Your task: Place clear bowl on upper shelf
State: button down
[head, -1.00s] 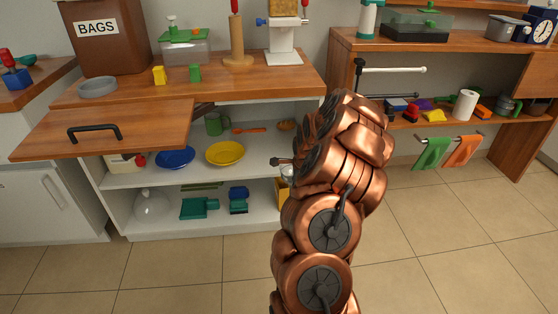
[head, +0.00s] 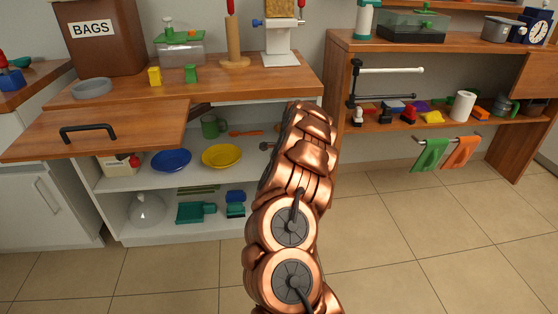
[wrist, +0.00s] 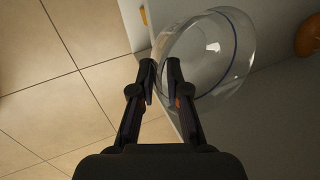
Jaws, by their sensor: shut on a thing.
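The clear bowl (wrist: 222,38) fills the upper middle of the wrist view, transparent with a dark line around it. It looks tilted. My gripper (wrist: 160,82) is shut on the near left side of its rim. In the head view my copper arm hides the bowl and most of the gripper. The upper shelf (head: 130,182) is the white inner shelf of the open cabinet. A blue plate (head: 171,160), a yellow plate (head: 221,157) and a green mug (head: 212,126) stand on it. In the wrist view a grey-white surface lies beside and beyond the bowl.
An orange round thing (wrist: 308,38) sits right of the bowl. The lower shelf holds a glass dome (head: 147,209) and green containers (head: 195,212). A wooden flap with a black handle (head: 88,131) juts out above, at left. Open tiled floor (head: 430,240) lies right.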

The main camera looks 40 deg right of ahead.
jog(key=shift+w+d+f, duration=0.15)
jog(key=shift+w, duration=0.3)
jog(key=shift+w+d+b, duration=0.4)
jog(key=shift+w+d, duration=0.15)
jog(key=shift+w, duration=0.3)
jog(key=shift+w+d, duration=0.15)
jog(key=shift+w, duration=0.5)
jog(key=shift+w+d+b, duration=0.3)
jog(key=shift+w+d, duration=0.05)
jog(key=shift+d, duration=0.05)
jog(key=shift+w+d, duration=0.25)
jog(key=shift+w, duration=0.75)
jog(key=shift+f+b, duration=0.65)
jog(key=shift+b, duration=0.05)
